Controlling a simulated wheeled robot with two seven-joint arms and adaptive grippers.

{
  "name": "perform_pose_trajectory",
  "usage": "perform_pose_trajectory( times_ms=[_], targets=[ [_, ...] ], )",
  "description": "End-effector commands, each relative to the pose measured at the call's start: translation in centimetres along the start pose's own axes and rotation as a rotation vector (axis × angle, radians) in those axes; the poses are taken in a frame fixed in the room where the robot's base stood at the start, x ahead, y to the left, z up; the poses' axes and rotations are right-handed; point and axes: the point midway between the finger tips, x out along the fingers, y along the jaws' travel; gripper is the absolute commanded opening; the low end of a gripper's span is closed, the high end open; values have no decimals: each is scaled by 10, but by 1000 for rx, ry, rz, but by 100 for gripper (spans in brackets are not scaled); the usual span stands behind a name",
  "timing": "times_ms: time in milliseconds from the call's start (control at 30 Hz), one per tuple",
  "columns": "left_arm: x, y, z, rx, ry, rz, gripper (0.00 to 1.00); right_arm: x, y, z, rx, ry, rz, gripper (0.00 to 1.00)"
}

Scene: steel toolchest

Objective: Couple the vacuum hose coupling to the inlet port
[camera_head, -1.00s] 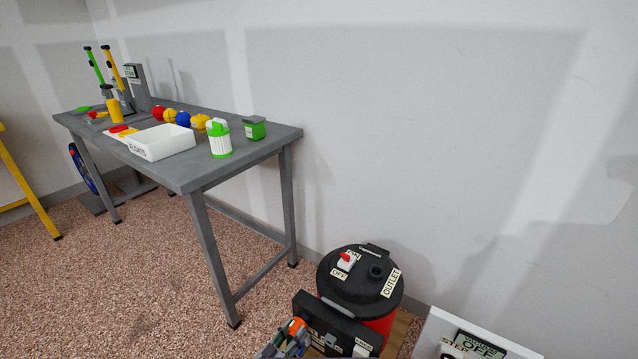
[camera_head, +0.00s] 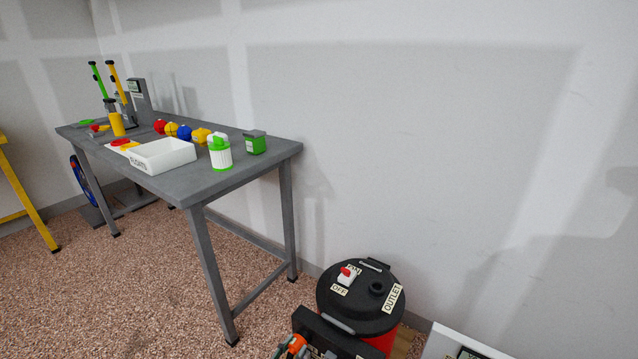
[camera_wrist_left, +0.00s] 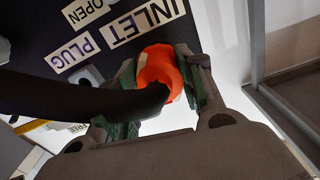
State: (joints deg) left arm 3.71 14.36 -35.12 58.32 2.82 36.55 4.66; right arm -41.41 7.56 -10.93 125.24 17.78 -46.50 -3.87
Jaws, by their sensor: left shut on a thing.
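The orange vacuum hose coupling (camera_wrist_left: 158,68) is between the fingers of my left gripper (camera_wrist_left: 163,80) in the left wrist view, with the black hose (camera_wrist_left: 80,98) running off to the left. The gripper is shut on the coupling. The coupling's far end is close to the dark panel (camera_wrist_left: 60,28) by the INLET label (camera_wrist_left: 143,22). The inlet port itself is hidden, so I cannot tell whether the coupling is seated. In the head view, my left gripper (camera_head: 291,349) and the orange coupling (camera_head: 296,344) show at the bottom edge, cut off. My right gripper is not in view.
The black-topped red vacuum drum (camera_head: 358,297) with a red switch (camera_head: 346,273) and an OUTLET label stands beside the panel. A white box (camera_head: 455,342) is to its right. A grey table (camera_head: 240,180) with a white bin (camera_head: 165,160) stands at left. Floor between is clear.

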Motion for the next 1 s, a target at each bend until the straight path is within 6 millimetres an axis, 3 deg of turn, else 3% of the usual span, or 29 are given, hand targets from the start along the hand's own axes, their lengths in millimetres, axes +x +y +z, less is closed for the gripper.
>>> perform_pose_trajectory(
  times_ms=[500, 867, 900, 1000],
  targets=[
    [5, -2, -6, 357, 9, -5, 2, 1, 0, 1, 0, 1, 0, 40],
    [5, -2, -6, 405, 10, -4, 2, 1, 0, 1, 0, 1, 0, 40],
    [5, -2, -6, 405, 10, -4, 43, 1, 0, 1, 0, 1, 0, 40],
    [5, -2, -6, 404, 10, -4, 56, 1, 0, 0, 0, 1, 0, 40]
  ],
)
